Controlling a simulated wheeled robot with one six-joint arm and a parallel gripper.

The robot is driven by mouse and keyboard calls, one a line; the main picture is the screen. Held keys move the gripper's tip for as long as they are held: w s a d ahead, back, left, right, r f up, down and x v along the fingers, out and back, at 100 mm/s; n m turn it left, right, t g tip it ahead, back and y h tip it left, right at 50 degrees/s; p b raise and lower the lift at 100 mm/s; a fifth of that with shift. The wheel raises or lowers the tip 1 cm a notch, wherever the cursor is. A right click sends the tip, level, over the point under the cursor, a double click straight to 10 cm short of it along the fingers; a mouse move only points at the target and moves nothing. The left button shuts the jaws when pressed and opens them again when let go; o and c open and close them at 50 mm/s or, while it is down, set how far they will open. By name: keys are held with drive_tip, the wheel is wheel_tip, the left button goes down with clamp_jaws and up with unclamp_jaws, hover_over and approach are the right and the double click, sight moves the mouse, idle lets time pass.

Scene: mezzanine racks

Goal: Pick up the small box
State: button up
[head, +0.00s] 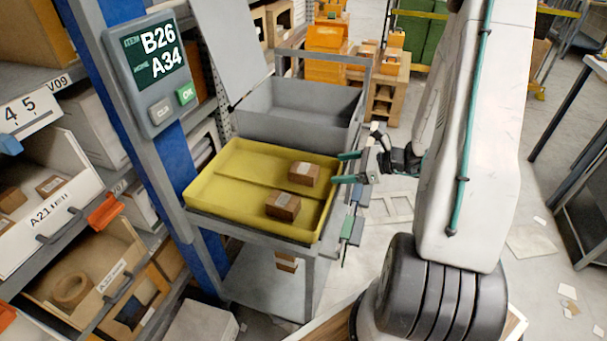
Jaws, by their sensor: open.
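Two small brown boxes with pale labels lie in a shallow yellow tray on a grey cart. One box (304,173) is farther back near the tray's right side. The other box (283,205) is closer, near the front right. The yellow tray (222,193) has low walls and a bare left half. My gripper (346,168) is at the tray's right edge, just right of the farther box, its fingers pointing left. It is open and empty, apart from both boxes. Which box the task means, I cannot tell.
A grey bin (300,105) with a raised lid stands behind the tray. A display panel (152,72) reading B26 and A34 is mounted on a blue post at left. Shelves with bins (40,205) fill the left. Open floor with scattered paper lies at right.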

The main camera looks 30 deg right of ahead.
sight(317, 172)
drive_tip(key=shift+m, duration=0.4)
drive_tip(key=x, duration=0.5)
drive_tip(key=d+f+x, duration=0.1)
drive_tip(key=x, duration=0.1)
drive_tip(key=shift+w+a+f, duration=0.15)
drive_tip(key=shift+w+a, duration=0.05)
drive_tip(key=shift+w, duration=0.1)
drive_tip(key=c, duration=1.2)
wheel_tip(317, 172, up, 10)
drive_tip(key=shift+r, duration=0.1)
